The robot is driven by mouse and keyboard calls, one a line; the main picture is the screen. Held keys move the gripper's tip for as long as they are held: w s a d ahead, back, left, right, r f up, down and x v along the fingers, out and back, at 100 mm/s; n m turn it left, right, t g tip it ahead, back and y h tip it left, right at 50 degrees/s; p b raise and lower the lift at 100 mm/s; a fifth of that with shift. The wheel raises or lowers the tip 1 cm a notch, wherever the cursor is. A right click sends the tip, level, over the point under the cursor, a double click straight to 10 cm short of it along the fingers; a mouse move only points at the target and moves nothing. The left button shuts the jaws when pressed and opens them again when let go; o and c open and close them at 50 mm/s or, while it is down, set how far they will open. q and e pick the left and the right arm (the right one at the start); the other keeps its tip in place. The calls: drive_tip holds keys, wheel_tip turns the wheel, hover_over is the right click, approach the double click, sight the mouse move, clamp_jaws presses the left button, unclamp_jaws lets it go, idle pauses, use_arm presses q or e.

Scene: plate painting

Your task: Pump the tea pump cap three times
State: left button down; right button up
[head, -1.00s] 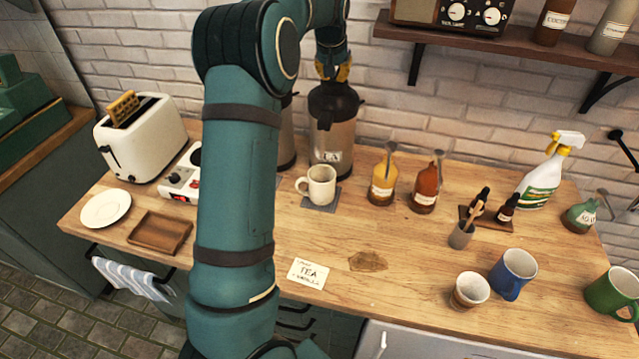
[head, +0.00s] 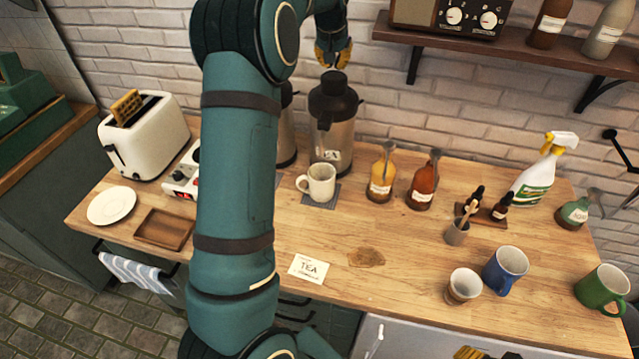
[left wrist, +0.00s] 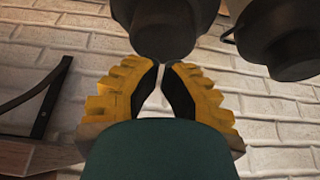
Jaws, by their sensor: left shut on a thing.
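The tea pump (head: 331,130) is a steel flask with a dark top and a TEA label, standing at the back of the counter. Its dark cap (head: 333,84) is on top and also shows at the upper edge of the left wrist view (left wrist: 165,25). My left gripper (head: 331,64) points down just above the cap. In the left wrist view its yellow fingers (left wrist: 163,68) are closed together, with nothing visible held between them. A cream mug (head: 318,183) stands on a dark mat in front of the pump. Only yellow tips of my right gripper (head: 478,353) show at the bottom edge.
A second flask (head: 287,135) stands left of the tea pump, partly hidden by my left arm. Amber (head: 381,178) and red (head: 422,186) pump bottles stand to its right. A shelf (head: 480,42) hangs at upper right. A TEA card (head: 309,268) lies at the front.

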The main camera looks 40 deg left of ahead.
sight(333, 78)
use_arm(q)
drive_tip(key=shift+f, duration=0.1)
idle(0.3)
drive_tip(key=shift+s+f+b, duration=0.1)
drive_tip(key=shift+f+b, duration=1.85)
drive_tip(key=shift+f, duration=1.15)
drive_tip(key=shift+r+p, duration=2)
drive_tip(key=shift+r, duration=0.35)
drive_tip(key=shift+r+p, duration=0.55)
drive_tip(key=shift+r, duration=0.35)
